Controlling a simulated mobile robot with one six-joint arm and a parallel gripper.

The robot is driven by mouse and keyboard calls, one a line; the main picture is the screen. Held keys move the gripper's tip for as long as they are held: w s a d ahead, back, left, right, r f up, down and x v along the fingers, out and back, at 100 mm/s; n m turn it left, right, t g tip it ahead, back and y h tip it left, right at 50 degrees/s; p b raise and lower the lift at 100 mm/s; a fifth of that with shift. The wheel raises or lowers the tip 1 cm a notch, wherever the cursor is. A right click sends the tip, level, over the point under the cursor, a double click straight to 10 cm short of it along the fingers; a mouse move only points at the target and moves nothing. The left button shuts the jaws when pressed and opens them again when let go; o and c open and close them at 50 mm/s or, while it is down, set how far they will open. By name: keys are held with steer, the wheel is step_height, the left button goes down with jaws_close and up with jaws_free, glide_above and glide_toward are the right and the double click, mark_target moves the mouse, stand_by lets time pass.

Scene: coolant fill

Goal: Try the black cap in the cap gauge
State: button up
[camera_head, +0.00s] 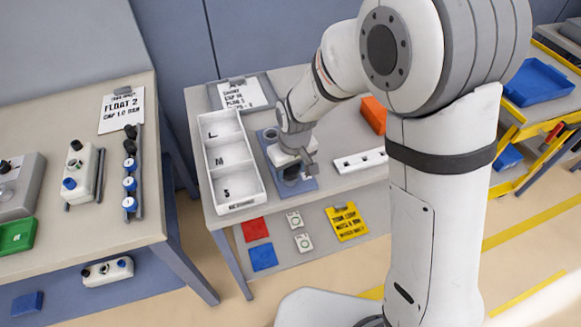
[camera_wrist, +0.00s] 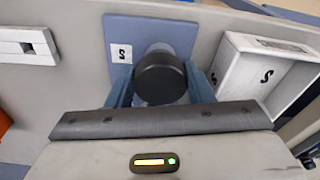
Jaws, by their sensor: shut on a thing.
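The black cap (camera_wrist: 160,78) is between the blue fingers of my gripper (camera_wrist: 160,92) in the wrist view, its round top facing the camera. The cap gauge is a blue plate (camera_wrist: 122,28) beneath it, with a white S label beside the cap. A round grey-blue part of the gauge shows just behind the cap. I cannot tell whether the cap touches it. In the head view, my gripper (camera_head: 294,172) is low over the front end of the gauge (camera_head: 306,186), and my wrist hides much of the gauge.
A white slotted block (camera_head: 360,161) and an orange box (camera_head: 373,114) are to the right. A sign (camera_head: 243,94) is behind.

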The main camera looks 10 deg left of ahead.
mark_target(293, 170)
steer(key=shift+f, duration=0.35)
steer(key=o, duration=1)
steer(key=shift+r, duration=0.15)
steer(key=r, duration=0.7)
steer(key=shift+s+d+r+b, duration=0.3)
steer(key=shift+d+b, duration=0.1)
